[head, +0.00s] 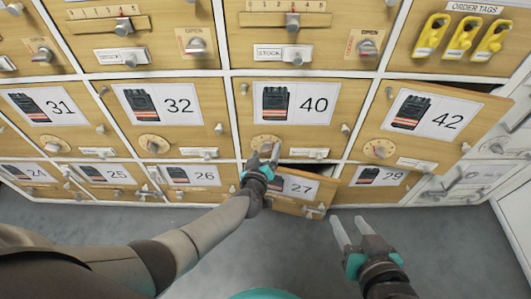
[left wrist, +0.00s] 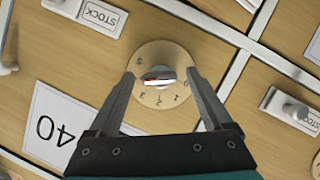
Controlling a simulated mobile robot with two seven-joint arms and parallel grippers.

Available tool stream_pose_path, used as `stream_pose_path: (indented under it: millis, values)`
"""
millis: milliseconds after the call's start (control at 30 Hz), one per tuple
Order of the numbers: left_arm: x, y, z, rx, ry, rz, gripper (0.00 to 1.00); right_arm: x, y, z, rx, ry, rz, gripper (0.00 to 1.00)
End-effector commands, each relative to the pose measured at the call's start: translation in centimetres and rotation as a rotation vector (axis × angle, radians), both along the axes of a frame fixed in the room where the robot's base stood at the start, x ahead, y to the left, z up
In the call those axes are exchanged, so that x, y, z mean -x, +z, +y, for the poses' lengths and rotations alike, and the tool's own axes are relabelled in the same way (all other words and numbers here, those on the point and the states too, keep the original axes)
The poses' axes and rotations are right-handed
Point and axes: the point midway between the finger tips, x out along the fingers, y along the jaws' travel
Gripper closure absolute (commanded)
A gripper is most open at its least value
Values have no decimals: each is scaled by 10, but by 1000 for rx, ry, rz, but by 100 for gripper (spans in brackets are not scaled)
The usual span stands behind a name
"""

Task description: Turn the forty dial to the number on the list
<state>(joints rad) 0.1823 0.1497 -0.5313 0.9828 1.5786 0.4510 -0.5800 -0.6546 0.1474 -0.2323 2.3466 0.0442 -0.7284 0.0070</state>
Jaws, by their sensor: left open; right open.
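The forty dial (head: 266,141) is a round, pale wooden disc with numbers, below the 40 label (head: 293,104) on its door. In the left wrist view the dial (left wrist: 160,98) has a metal knob (left wrist: 158,76) with a red and white mark at its centre. My left gripper (head: 264,153) is at this dial. In the left wrist view its fingers (left wrist: 160,77) are open, one on each side of the knob, with gaps visible. My right gripper (head: 348,219) is open and empty, low in front of the cabinet. I cannot make out a list.
The 42 door (head: 432,118) and the 27 door (head: 297,189) stand ajar. Other numbered doors with dials and handles surround the 40 door. Sliders and STOCK plates (head: 283,54) are above. Yellow order tags (head: 462,38) hang top right. Grey floor (head: 250,245) is clear.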

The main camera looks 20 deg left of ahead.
Motion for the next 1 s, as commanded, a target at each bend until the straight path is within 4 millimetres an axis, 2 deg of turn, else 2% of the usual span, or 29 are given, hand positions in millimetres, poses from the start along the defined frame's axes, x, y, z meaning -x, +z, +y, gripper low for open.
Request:
stream_pose_path:
  millis: [267,1000]
  values:
    - [0,0,0,0,-1,-1,16,0,0,1,-2,1,-4,50]
    - [0,0,0,0,0,0,98,0,0,0,-1,1,-3,50]
